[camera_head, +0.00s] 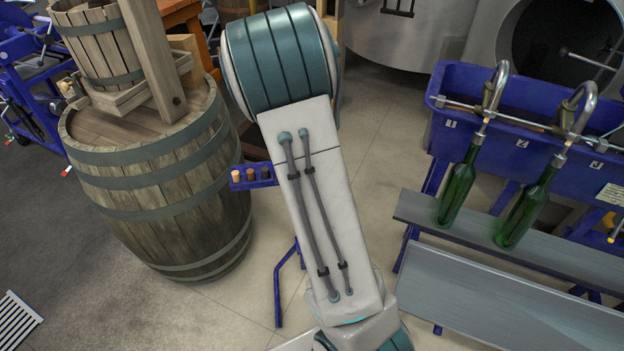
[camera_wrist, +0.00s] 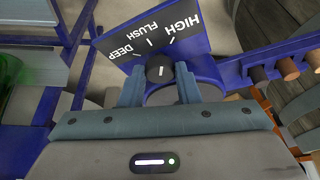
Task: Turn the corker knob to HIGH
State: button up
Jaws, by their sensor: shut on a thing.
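In the wrist view, the dark round corker knob (camera_wrist: 159,68) sits between the two grey-blue fingers of my gripper (camera_wrist: 160,82), which is shut on it. A short white mark on the knob stands nearly upright in the picture. Behind it, a dark label plate (camera_wrist: 150,35) reads DEEP at left, FLUSH in the middle and HIGH at right, with tick marks. The mark appears to point near the FLUSH tick; I cannot tell exactly. In the head view, my arm hides the knob, the plate and my gripper.
A blue cork rack (camera_head: 252,184) with several corks sticks out beside my arm. A large wooden barrel (camera_head: 160,190) stands at left. At right, green bottles (camera_head: 458,190) hang under filler spouts above a grey shelf (camera_head: 520,250) by a blue trough (camera_head: 530,125).

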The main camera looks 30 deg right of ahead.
jog(key=shift+w+a+m+h+p, duration=0.1)
jog(key=shift+m+h+p, duration=0.2)
jog(key=shift+m+p, duration=0.7)
jog(key=shift+g, duration=0.3)
jog(key=o, duration=1)
jog(key=shift+c, duration=0.2)
jog(key=p+v, duration=0.4)
jog(key=v, duration=0.9)
jog(key=shift+s+a+r, duration=0.2)
jog(key=shift+r, duration=0.1)
